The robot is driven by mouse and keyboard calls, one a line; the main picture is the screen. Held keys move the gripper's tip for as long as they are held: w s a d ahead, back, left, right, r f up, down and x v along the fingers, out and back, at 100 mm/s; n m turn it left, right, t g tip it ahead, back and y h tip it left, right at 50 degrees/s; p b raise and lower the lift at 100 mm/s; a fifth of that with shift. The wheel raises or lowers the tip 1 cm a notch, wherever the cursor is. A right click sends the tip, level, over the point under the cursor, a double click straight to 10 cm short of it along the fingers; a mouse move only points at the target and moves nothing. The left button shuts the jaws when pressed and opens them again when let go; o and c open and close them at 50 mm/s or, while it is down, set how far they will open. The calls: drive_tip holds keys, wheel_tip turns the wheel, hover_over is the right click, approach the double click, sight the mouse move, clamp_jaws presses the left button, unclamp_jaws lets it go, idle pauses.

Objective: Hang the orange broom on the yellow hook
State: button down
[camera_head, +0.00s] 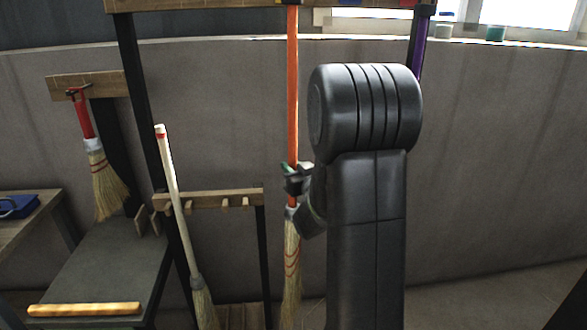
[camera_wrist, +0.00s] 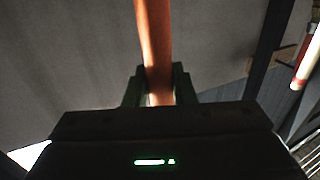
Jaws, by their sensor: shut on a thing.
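The orange broom (camera_head: 292,90) stands upright in the middle of the head view, its straw bristles (camera_head: 291,265) hanging down. Its top runs up to the wooden rail and out of the picture. My gripper (camera_head: 291,178) is shut on the lower part of its orange handle, just above the bristles. In the wrist view the handle (camera_wrist: 155,45) passes between the two fingers of my gripper (camera_wrist: 159,88). The yellow hook cannot be made out; only the lower edge of the wooden rail (camera_head: 215,4) shows at the top.
A white-handled broom (camera_head: 175,190) leans by a low wooden rack (camera_head: 240,198). A small red-handled broom (camera_head: 83,118) hangs at left above a grey bench (camera_head: 105,270). A purple pole (camera_head: 420,50) hangs at right, behind my arm.

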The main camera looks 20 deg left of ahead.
drive_tip(key=shift+w+a+p, duration=0.45)
drive_tip(key=shift+w, duration=0.25)
drive_tip(key=shift+w+a+p, duration=0.4)
drive_tip(key=shift+w+p, duration=0.05)
drive_tip(key=shift+w, duration=0.25)
drive_tip(key=shift+w+a+f+b, duration=0.4)
drive_tip(key=shift+w+f+b, duration=0.2)
drive_tip(key=shift+b, duration=0.5)
drive_tip(key=c, duration=1.1)
unclamp_jaws()
drive_tip(key=shift+f, duration=0.15)
drive_tip(key=b+v, duration=0.1)
drive_tip(key=v, duration=1.2)
drive_tip(key=shift+s+d, duration=0.2)
drive_tip(key=shift+d, duration=0.15)
